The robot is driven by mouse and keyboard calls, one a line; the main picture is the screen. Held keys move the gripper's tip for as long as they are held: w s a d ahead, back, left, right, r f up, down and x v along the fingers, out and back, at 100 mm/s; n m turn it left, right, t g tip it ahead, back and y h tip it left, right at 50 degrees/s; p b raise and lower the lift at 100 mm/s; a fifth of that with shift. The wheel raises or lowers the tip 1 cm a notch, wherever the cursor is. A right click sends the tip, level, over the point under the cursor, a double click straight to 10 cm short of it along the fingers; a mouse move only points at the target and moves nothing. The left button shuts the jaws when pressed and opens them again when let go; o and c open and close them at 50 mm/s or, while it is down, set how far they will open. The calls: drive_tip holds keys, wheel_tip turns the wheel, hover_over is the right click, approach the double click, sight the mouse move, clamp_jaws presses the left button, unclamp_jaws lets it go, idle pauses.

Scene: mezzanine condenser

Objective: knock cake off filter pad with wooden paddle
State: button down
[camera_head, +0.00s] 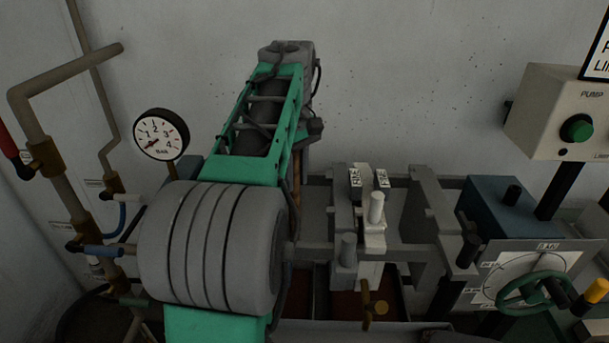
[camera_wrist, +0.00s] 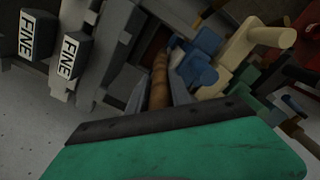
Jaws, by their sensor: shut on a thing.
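My gripper (camera_wrist: 157,92) is shut on a brown wooden rod, seemingly the handle of the wooden paddle (camera_wrist: 159,70), in the wrist view. The rod runs away from the jaws; its far end is not clear. In the head view my arm hides most of the gripper, and a thin brown strip of wood (camera_head: 296,184) shows beside it. The filter plates hang on rails to the right of it; a pale one (camera_head: 374,238) and a grey one (camera_head: 346,250) stand close together. Two FINE labels (camera_wrist: 69,55) show in the wrist view. I cannot make out the cake or pad.
A dark red tray floor (camera_head: 330,305) lies under the rails. A pressure gauge (camera_head: 161,134) and pipes (camera_head: 50,130) stand at the left. A blue block (camera_head: 497,205), a green handwheel (camera_head: 533,291) and the pump box (camera_head: 560,112) are at the right.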

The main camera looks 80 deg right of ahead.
drive_tip(key=s, duration=0.3)
drive_tip(key=shift+d, duration=0.4)
idle(0.8)
drive_tip(key=w, duration=0.2)
drive_tip(key=shift+w+a, duration=0.35)
drive_tip(key=shift+w, duration=0.05)
drive_tip(key=s, duration=0.3)
drive_tip(key=shift+d, duration=0.35)
idle(0.7)
